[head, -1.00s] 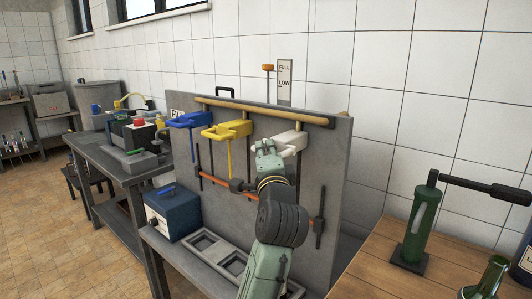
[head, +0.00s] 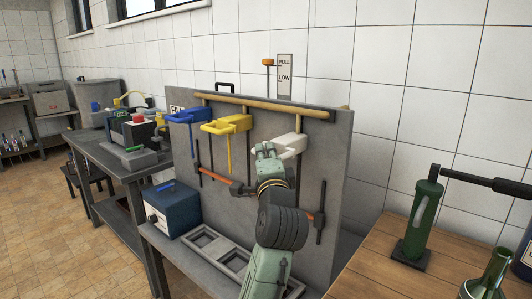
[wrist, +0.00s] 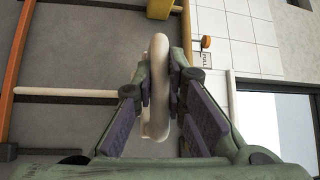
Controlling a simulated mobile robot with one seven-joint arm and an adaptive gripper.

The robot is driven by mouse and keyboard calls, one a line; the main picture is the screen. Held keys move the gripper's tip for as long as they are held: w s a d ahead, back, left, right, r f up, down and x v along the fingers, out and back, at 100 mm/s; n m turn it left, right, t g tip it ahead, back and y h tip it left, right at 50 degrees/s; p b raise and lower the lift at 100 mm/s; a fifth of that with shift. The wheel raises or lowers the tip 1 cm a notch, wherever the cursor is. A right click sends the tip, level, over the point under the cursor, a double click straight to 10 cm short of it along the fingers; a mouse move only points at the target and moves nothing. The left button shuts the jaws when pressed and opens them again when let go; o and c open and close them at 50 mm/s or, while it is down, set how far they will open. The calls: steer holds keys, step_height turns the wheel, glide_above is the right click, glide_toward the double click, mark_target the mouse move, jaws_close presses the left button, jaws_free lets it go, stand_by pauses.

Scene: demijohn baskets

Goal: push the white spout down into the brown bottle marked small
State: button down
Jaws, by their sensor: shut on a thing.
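The white spout (head: 291,145) is at the right end of the upright grey panel, just below the tan rail. My gripper (head: 265,149) reaches up to its left end. In the wrist view my gripper (wrist: 161,85) is shut on the white spout (wrist: 158,48), with a finger pad on each side of it. I cannot tell whether the spout still touches the panel or rail. No brown bottle marked small shows in either view.
A blue holder (head: 187,116) and a yellow holder (head: 228,124) hang left of the spout. An orange bar (head: 222,180) crosses the panel below. A blue box (head: 172,211) and a grey tray (head: 215,249) sit on the ledge.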

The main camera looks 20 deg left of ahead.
step_height(320, 180, down, 20)
steer(key=b, duration=1.2)
steer(key=shift+f, duration=0.15)
steer(key=c, duration=1.6)
jaws_free()
steer(key=shift+s, duration=0.1)
steer(key=r+v, duration=0.1)
steer(key=v, duration=0.6)
steer(key=shift+s+f, duration=0.2)
steer(key=shift+f, duration=0.2)
steer(key=shift+d, duration=0.1)
